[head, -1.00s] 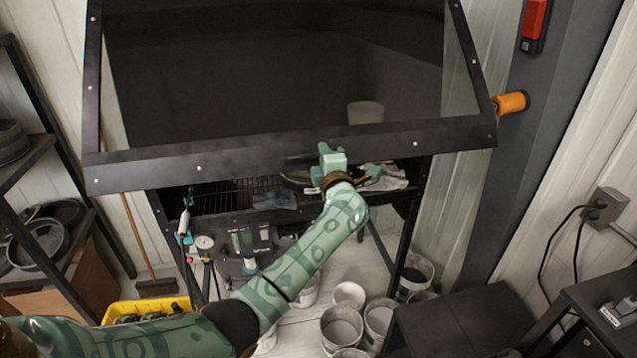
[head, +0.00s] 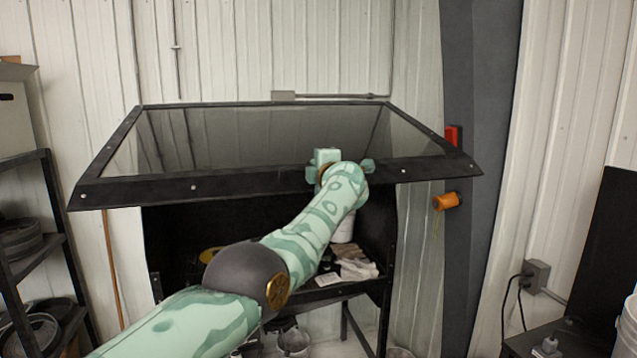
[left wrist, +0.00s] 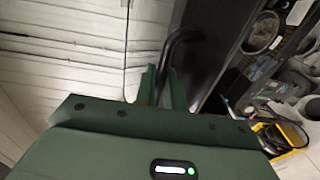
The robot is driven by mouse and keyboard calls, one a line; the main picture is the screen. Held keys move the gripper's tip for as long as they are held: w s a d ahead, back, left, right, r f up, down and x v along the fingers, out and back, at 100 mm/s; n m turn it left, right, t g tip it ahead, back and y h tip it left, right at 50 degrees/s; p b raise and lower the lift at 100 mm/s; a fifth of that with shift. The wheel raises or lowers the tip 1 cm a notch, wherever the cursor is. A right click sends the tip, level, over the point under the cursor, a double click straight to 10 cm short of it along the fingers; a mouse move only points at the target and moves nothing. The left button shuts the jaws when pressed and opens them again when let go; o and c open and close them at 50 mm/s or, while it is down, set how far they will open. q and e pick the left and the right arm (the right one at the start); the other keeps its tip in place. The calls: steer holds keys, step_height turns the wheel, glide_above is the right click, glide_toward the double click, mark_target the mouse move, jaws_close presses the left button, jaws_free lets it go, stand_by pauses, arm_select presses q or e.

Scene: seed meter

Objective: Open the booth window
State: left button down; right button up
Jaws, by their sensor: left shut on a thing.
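The booth window (head: 240,184) is a dark glass pane in a black frame with light bolts. It is tilted up, its lower bar standing out above the open front of the booth (head: 387,300). The arm hides part of the bar and the opening, and the handle is hidden in the head view. My right gripper is not in view.
Light cloths (head: 355,268) and a white container lie inside the booth. A shelf rack (head: 52,220) stands at left. Pale buckets (head: 293,341) are below.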

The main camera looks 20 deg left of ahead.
arm_select(q)
steer(key=shift+s+d+r+p, duration=0.15)
steer(key=shift+r+p, duration=0.2)
steer(key=shift+r, duration=0.55)
steer(key=c, duration=1.6)
jaws_free()
steer(key=shift+c, duration=0.2)
steer(key=shift+f, duration=0.1)
steer(key=b+v, duration=1.6)
steer(key=b, duration=0.9)
steer(key=shift+r, duration=0.4)
